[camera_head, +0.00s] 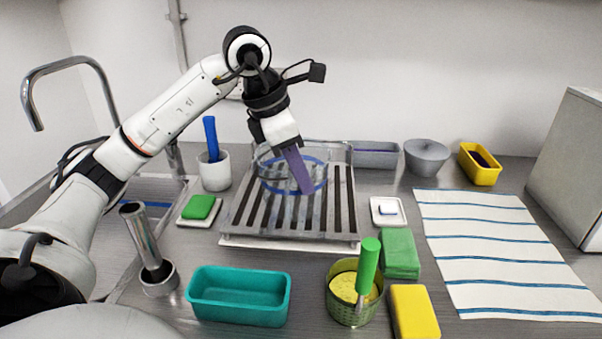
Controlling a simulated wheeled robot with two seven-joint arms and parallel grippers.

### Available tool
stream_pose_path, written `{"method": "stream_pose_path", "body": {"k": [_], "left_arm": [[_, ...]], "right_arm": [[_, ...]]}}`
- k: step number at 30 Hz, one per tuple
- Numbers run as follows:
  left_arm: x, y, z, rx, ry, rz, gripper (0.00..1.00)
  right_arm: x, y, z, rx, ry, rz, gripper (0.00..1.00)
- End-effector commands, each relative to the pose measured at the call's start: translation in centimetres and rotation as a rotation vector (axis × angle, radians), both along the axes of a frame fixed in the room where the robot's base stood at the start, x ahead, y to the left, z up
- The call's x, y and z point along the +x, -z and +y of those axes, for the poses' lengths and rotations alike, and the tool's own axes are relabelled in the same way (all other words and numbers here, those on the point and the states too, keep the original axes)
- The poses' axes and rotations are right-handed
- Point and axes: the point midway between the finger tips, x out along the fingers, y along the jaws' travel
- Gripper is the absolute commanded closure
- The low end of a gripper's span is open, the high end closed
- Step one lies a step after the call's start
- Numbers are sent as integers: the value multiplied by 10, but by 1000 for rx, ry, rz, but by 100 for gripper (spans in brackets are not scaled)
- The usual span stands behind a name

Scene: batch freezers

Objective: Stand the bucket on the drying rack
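The drying rack (238,215) is a grey slatted rack on a white base, at the middle of the counter. A clear bucket (268,178) with a blue ring shows over the rack's rear slats. Its see-through wall makes its exact outline and contact with the slats hard to tell. My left gripper (299,172) reaches down from above at the bucket, its purplish end overlapping the blue ring. I cannot tell whether its fingers are open or shut on the bucket's wall. My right gripper is not in view.
Left of the rack stand a white cup (215,174) with a blue-handled tool and a green sponge (199,207) on a dish. In front are a teal tub (239,296) and a green basket (345,307). A striped towel (500,250) lies right. The tap (65,66) rises at left.

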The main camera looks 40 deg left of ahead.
Motion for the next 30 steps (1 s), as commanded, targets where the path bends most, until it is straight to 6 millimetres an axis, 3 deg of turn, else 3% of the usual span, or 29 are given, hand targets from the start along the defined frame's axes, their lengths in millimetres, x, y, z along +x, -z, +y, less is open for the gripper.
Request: {"method": "stream_pose_path", "body": {"k": [10, 24, 30], "left_arm": [[-2, -10, 1, -1, 0, -4, 79], [-33, -98, 12, 1, -1, -4, 79], [-39, -112, 14, -1, 0, -1, 79]], "right_arm": [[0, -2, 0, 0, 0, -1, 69], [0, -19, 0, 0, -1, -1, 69], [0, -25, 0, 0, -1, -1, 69]]}}
